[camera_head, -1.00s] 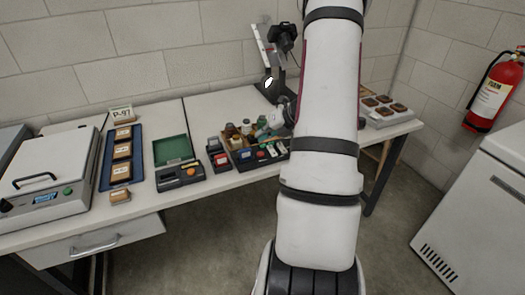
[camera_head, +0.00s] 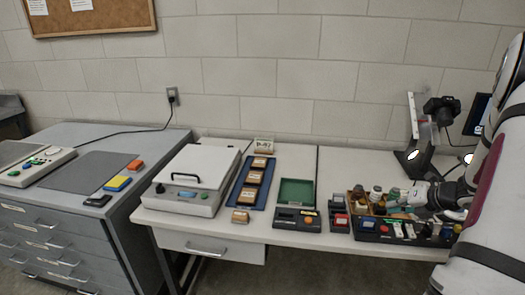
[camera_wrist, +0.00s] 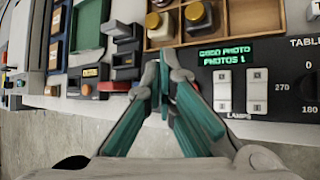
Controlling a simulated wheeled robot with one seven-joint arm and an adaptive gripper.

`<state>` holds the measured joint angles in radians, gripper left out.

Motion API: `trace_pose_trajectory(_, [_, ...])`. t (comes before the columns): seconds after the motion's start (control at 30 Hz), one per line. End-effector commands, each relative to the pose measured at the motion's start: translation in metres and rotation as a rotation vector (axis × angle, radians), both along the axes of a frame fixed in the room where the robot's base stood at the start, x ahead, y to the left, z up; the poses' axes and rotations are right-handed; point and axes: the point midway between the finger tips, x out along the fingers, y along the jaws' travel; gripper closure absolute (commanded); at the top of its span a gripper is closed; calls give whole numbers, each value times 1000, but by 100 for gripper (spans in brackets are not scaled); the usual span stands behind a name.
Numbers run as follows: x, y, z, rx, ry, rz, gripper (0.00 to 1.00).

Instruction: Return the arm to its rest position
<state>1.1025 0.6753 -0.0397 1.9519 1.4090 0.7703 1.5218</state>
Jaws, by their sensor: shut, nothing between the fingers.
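My gripper (camera_head: 397,197) is at the right of the bench, low over the black control panel (camera_head: 378,236) and beside the wooden tray of small bottles (camera_head: 356,208). In the wrist view my gripper (camera_wrist: 163,72) shows teal fingers, shut with nothing between them. The fingertips are just left of the panel's green display (camera_wrist: 225,53), which reads "GOOD PHOTO PHOTOS 1". I cannot tell whether they touch anything. My white arm comes in from the right edge of the head view.
A camera (camera_head: 442,108) on a stand is behind my gripper. A green-lined box (camera_head: 296,193), a blue tray (camera_head: 241,202) of framed specimens and a white lidded device (camera_head: 195,170) stand to the left. A grey drawer cabinet (camera_head: 60,228) is at far left.

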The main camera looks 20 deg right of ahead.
Motion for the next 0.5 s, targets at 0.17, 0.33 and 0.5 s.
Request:
trace_pose_trajectory(0.17, [7,12,11,-33,-2,58,100])
trace_pose_trajectory(0.33, [31,74,63,-212,-13,371,100])
trace_pose_trajectory(0.5, [39,169,126,-483,-45,836,100])
